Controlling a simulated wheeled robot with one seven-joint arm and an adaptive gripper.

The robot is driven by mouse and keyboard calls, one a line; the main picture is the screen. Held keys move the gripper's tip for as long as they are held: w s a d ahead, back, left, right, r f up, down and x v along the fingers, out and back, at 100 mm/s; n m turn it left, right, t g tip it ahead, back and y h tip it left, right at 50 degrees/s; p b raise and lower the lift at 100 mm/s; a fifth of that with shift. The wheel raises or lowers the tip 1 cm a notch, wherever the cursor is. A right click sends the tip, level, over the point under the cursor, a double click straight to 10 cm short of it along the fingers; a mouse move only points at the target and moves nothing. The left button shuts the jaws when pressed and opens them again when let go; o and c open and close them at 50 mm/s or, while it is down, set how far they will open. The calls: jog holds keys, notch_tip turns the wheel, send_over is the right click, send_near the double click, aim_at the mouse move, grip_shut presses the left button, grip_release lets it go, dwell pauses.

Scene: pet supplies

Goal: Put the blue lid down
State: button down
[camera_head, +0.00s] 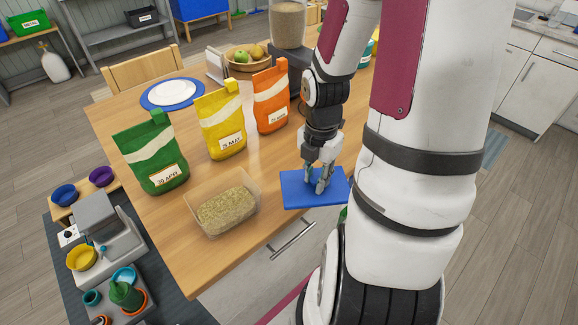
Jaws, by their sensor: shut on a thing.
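The blue lid (299,195) is a flat rectangular panel at the right front part of the wooden table, near its front edge. My gripper (319,184) points down onto the lid's upper side and is shut on it. The lid looks level. I cannot tell whether it touches the tabletop or is held just above it. My arm hides part of the table behind and to the right of the lid.
An open clear container (226,210) of grain stands left of the lid. Green (152,155), yellow (221,122) and orange (271,98) bags stand behind. A plate (172,93) and a fruit bowl (245,58) are farther back. Bare tabletop (270,165) lies between the bags and the lid.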

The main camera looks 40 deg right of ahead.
jog(key=shift+s+d+f+m+b, duration=0.35)
jog(key=shift+s+f+m+b, duration=0.25)
jog(key=shift+f+m, duration=0.25)
jog(key=shift+w+d+f, duration=0.1)
jog(key=shift+d, duration=0.1)
jog(key=w+d, duration=0.2)
jog(key=w, duration=0.2)
jog(key=w+d+f+b, duration=0.1)
jog(key=w+d, duration=0.1)
jog(key=w, duration=0.3)
jog(key=w+d, duration=0.2)
jog(key=w, duration=0.3)
jog(key=shift+f, duration=1.9)
jog(key=shift+f, duration=0.15)
jog(key=c, duration=1.4)
grip_release()
jog(key=shift+o, duration=0.2)
